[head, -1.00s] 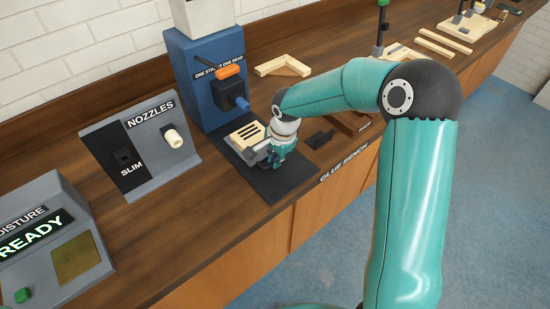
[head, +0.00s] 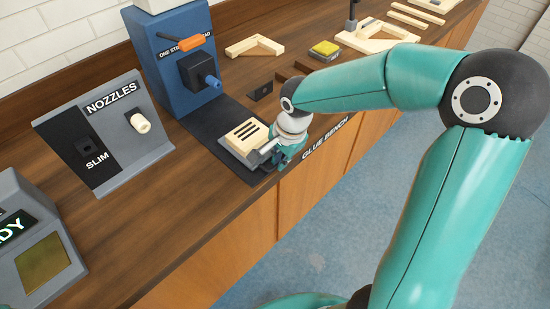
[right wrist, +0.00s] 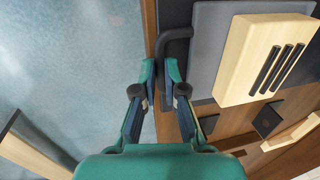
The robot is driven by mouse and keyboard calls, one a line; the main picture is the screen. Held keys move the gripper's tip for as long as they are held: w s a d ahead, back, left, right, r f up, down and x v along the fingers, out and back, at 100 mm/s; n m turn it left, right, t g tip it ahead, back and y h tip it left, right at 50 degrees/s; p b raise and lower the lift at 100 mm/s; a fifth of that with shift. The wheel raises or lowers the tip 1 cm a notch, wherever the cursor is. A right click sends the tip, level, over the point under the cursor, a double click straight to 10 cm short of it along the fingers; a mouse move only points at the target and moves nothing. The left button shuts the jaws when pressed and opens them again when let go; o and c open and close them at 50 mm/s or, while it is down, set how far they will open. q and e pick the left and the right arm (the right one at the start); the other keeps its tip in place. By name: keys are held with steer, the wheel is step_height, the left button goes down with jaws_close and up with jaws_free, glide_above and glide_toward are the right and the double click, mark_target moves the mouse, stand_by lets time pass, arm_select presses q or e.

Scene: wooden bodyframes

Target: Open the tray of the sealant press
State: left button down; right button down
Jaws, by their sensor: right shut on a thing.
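The sealant press (head: 180,65) is a tall blue machine with an orange-gripped lever and a blue nozzle. Its grey tray (head: 238,157) sits out in front of the press, on a black base plate (head: 206,122), close to the bench's front edge. A pale wooden block with dark slots (head: 246,136) lies on the tray. The right wrist view shows the tray (right wrist: 208,45) and its dark bar handle (right wrist: 176,33). My right gripper (head: 272,155) is at the handle, and its fingers (right wrist: 161,72) are shut on it. My left gripper is out of view.
A nozzle stand (head: 107,130) and a display unit (head: 38,245) stand to the left. A small black bracket (head: 261,92), wooden frame pieces (head: 254,46) and a yellow-topped block (head: 325,48) lie farther along the bench. Open floor lies in front.

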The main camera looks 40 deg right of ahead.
steer(key=shift+w, duration=0.1)
steer(key=c, duration=1.2)
jaws_free()
steer(key=shift+c, duration=0.2)
steer(key=shift+r, duration=0.1)
step_height(320, 180, up, 12)
steer(key=s, duration=0.2)
steer(key=shift+s+d+f, duration=0.2)
steer(key=shift+f, duration=0.05)
